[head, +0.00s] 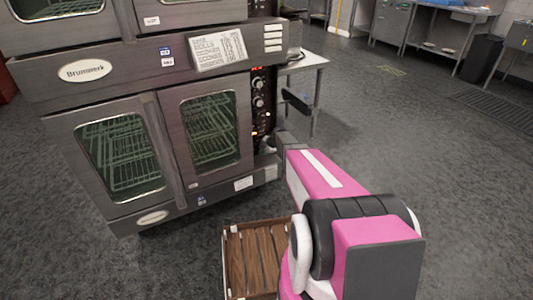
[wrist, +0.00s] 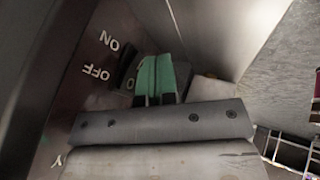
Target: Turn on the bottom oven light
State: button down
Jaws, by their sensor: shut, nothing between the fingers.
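The bottom oven (head: 150,140) has two glass doors, both shut, with racks behind the glass. Its dark control panel (head: 260,105) runs down the right side, with knobs and small lit red and orange marks. My gripper (head: 269,142) is at the lower part of this panel. In the wrist view, a black rocker switch (wrist: 127,71) sits beside printed ON and OFF labels. My gripper's teal fingertips (wrist: 160,76) are together and empty, right beside the switch. I cannot tell whether they touch it. The fingertips hide part of the switch area.
The upper oven (head: 180,15) is stacked above. A wooden crate (head: 256,258) stands on the floor in front, beside my arm. A small metal table (head: 305,63) stands to the right behind the oven. Open floor (head: 440,170) lies to the right.

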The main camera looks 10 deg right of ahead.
jog(key=shift+w+a, duration=0.15)
jog(key=shift+w, duration=0.2)
jog(key=shift+w+a+f, duration=0.1)
jog(key=shift+w+f, duration=0.05)
jog(key=shift+w, duration=0.1)
jog(key=shift+r, duration=0.2)
